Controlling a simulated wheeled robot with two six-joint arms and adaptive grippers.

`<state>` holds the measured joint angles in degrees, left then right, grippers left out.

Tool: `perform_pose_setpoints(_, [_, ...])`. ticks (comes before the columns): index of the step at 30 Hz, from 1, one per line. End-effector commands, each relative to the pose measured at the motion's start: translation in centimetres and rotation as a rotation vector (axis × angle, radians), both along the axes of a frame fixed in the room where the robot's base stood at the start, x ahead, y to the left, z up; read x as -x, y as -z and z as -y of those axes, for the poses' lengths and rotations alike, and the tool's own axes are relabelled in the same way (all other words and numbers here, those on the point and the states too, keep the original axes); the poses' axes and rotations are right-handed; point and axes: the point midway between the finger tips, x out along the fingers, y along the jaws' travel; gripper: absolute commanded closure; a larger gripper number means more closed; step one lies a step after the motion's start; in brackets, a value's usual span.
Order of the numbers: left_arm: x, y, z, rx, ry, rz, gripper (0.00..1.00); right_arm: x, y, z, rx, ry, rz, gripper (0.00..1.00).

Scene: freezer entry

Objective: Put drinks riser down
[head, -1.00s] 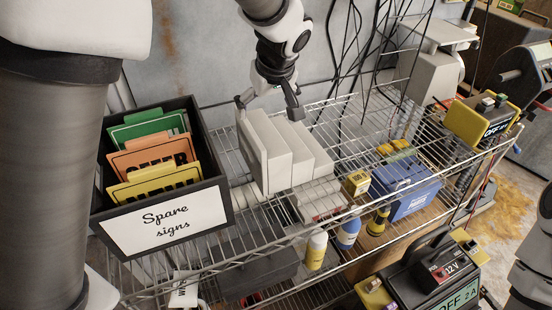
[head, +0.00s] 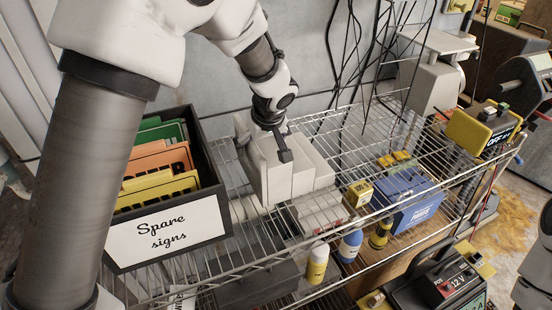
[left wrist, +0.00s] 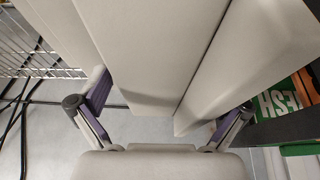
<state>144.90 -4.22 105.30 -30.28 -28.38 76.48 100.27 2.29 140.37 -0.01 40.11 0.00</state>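The drinks riser is a pale, stepped block of several upright slabs (head: 287,178), standing on the wire shelf (head: 262,252) right of the sign box. My left gripper (head: 272,142) reaches down onto its top from behind. One dark finger shows in front of a slab; the other is mostly hidden in the head view. In the left wrist view the riser (left wrist: 135,50) fills the upper middle, and the gripper (left wrist: 165,108) has its fingers spread wide on either side of its slabs. Whether the pads touch it is unclear. My right gripper is not in view.
A black box of spare signs (head: 170,232) stands close on the left. A blue case (head: 405,195) and a small yellow box (head: 358,193) stand to the right. Cables (head: 345,75) hang behind. The rear shelf wires right of the riser look clear.

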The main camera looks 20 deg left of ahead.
Motion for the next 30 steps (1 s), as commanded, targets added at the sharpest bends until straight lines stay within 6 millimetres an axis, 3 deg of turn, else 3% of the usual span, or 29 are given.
perform_pose_setpoints(1, [0.0, 0.0, 0.0, 0.0, 0.0, 0.0, 0.18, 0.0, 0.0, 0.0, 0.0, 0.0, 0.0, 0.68])
perform_pose_setpoints(6, [0.0, 0.0, 0.0, 0.0, 0.0, -0.001, 0.76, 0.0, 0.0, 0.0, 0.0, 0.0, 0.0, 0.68])
perform_pose_setpoints(17, [0.0, -0.6, 0.0, -0.001, -0.002, -0.001, 0.77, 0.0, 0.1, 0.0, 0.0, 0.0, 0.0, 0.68])
perform_pose_setpoints(18, [0.0, -1.2, 0.0, -0.001, -0.001, 0.002, 0.86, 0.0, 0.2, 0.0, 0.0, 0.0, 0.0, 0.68])
perform_pose_setpoints(27, [0.0, -8.1, 0.0, 0.001, -0.001, 0.004, 0.87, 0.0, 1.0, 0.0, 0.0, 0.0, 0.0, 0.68])
perform_pose_setpoints(30, [0.0, -9.5, 0.0, 0.001, 0.0, 0.002, 0.87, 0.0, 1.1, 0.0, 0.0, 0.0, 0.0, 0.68])
